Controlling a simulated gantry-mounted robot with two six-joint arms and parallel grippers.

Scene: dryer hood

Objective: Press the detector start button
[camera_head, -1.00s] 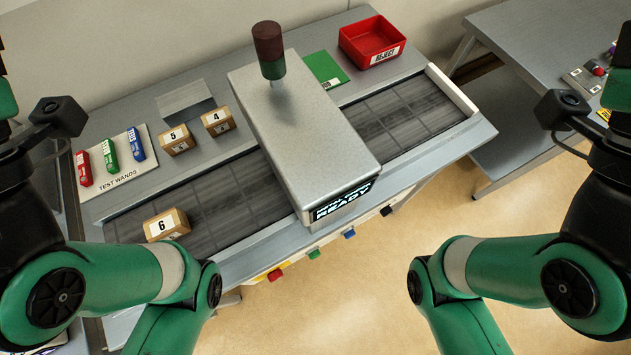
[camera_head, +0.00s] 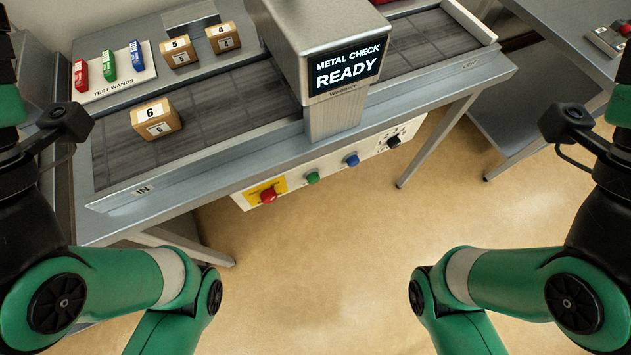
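The metal detector (camera_head: 330,30) is a grey hood over the conveyor, and its display (camera_head: 345,69) reads METAL CHECK READY. Its front panel (camera_head: 331,172) hangs below the table's front edge. On it, from left to right, are a red button (camera_head: 268,195) on a yellow plate, a green button (camera_head: 312,178), a blue button (camera_head: 351,160) and a black knob (camera_head: 394,141). The words beside the green and blue buttons are too small to read. Both my arms show at the sides, but neither gripper is in view. Nothing touches the buttons.
Box 6 (camera_head: 156,119) sits on the conveyor belt (camera_head: 215,103) near its IN end. Boxes 5 (camera_head: 180,52) and 4 (camera_head: 222,38) stand behind the belt. Test wands lie on a white board (camera_head: 118,86) at the left. Open floor (camera_head: 310,255) lies before the panel.

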